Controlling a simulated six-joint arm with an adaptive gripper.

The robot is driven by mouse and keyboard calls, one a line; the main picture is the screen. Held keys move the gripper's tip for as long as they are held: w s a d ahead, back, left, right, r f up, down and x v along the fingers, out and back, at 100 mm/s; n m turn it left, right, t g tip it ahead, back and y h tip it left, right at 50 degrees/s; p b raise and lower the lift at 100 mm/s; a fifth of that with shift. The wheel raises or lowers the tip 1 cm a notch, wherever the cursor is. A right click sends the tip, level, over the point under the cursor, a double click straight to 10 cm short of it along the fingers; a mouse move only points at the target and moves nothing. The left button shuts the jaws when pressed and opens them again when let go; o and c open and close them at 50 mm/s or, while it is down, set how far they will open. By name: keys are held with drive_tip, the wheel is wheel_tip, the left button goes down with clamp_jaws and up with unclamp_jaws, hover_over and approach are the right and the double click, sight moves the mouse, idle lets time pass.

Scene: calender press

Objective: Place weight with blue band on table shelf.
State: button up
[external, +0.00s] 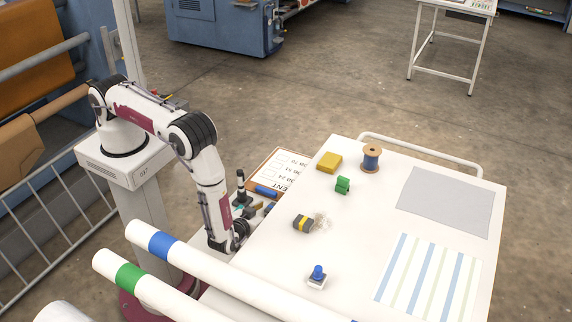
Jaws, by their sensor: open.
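My gripper (257,208) is low beside the left edge of the white table (345,265), small and partly merged with dark items around it. Its jaws appear apart, and I see nothing clearly held. I cannot pick out a weight with a blue band for sure. A small dark and blue item (269,207) lies close to my gripper at the table's left edge, and may be it. A dark weight with a yellow band (302,223) lies on the table top. The table shelf cannot be told apart clearly.
On the table stand a yellow block (329,162), a blue spool (371,157), a green item (342,185) and a blue-knobbed item (317,276). A lettered board (285,165) with a blue cylinder (266,191) is beside it. Banded rolls (200,262) cross the front.

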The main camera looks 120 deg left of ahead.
drive_tip(key=v, duration=0.5)
drive_tip(key=shift+w+f, duration=0.15)
drive_tip(key=shift+f, duration=0.05)
wheel_tip(320, 180, up, 5)
drive_tip(key=shift+f, duration=0.2)
drive_tip(key=shift+r, duration=1.35)
drive_tip(key=shift+r, duration=0.1)
